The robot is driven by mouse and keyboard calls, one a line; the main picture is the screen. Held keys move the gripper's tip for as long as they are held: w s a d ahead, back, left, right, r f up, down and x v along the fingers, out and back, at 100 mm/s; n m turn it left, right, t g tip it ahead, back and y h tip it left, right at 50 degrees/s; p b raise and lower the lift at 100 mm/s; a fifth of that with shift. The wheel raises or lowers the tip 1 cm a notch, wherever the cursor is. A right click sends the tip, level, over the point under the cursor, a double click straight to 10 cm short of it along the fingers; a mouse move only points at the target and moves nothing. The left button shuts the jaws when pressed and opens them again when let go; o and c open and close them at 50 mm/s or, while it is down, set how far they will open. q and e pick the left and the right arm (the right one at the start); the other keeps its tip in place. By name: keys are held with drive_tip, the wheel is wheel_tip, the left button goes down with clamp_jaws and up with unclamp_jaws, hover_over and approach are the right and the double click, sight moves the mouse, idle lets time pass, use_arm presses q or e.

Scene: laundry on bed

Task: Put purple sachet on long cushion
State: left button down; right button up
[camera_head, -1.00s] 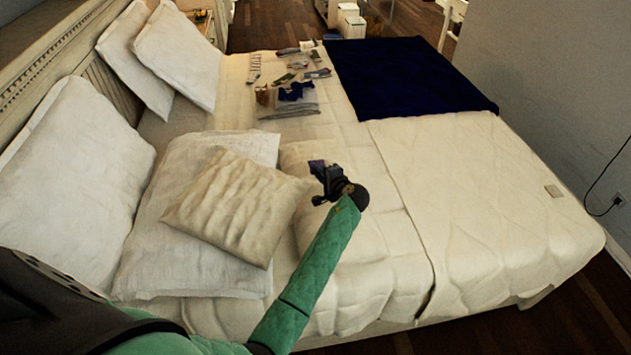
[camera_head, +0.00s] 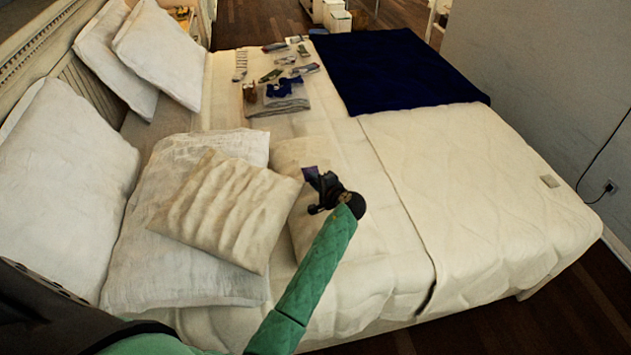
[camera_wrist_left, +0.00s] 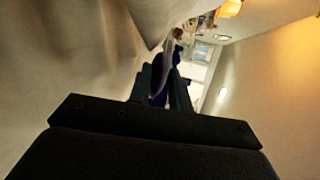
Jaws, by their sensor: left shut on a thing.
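A small purple sachet (camera_head: 310,174) is in the jaws of my left gripper (camera_head: 319,183), above the middle of the bed. In the left wrist view the sachet (camera_wrist_left: 160,92) shows dark purple between the two fingers. A plain pale cushion (camera_head: 297,150) lies below and behind the gripper, partly covered by a ribbed cushion (camera_head: 225,205) on its left. I cannot tell for sure which is the long cushion. Whether the sachet touches the cushion cannot be told. My right gripper is not in view.
Large white pillows (camera_head: 60,190) lean at the headboard. A folded grey cloth (camera_head: 280,106) with small items lies farther back, near several small packets (camera_head: 305,69). A dark blue blanket (camera_head: 395,70) covers the far right. The white quilt (camera_head: 490,190) is mostly bare at the right.

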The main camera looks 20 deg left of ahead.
use_arm(q)
drive_tip(key=shift+d+f, duration=0.1)
drive_tip(key=shift+f, duration=0.35)
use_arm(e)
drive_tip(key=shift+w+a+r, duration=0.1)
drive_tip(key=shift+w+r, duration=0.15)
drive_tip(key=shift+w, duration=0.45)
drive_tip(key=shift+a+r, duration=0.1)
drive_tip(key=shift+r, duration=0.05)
